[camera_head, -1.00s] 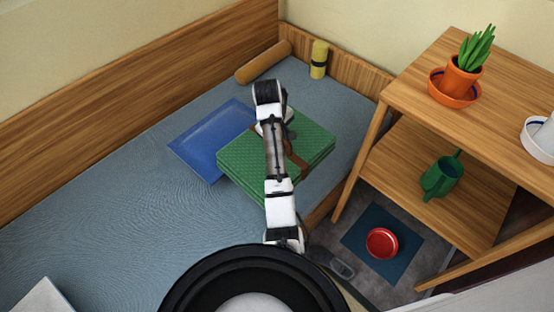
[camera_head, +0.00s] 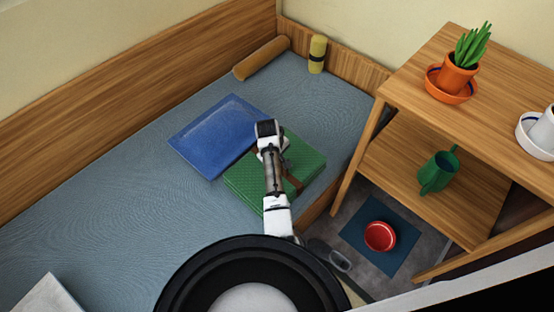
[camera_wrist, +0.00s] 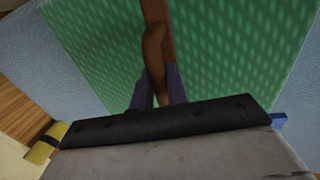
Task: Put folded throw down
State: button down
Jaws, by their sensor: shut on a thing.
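The folded throw (camera_head: 308,160) is green and dotted, with a brown strap around it. In the head view it lies at the near side of the blue flat cushion (camera_head: 208,128), over the grey-blue bed; I cannot tell whether it touches the bed. My arm hides its middle. In the wrist view the throw (camera_wrist: 230,45) fills most of the picture. My gripper (camera_wrist: 157,88) is shut on the brown strap (camera_wrist: 155,55) of the throw. In the head view the fingertips are hidden behind my arm.
A wooden shelf stand (camera_head: 420,90) at right holds a potted plant (camera_head: 460,75) and a green mug (camera_head: 438,172). A red bowl (camera_head: 380,236) is on the floor mat.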

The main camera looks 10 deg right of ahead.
jog(key=shift+f, duration=0.1)
jog(key=c, duration=1.4)
grip_release()
jog(key=r, duration=0.4)
jog(key=s+a+r, duration=0.1)
jog(key=r, duration=0.3)
jog(key=a+r+b, duration=0.1)
jog(key=r, duration=0.3)
jog(key=shift+s, duration=0.15)
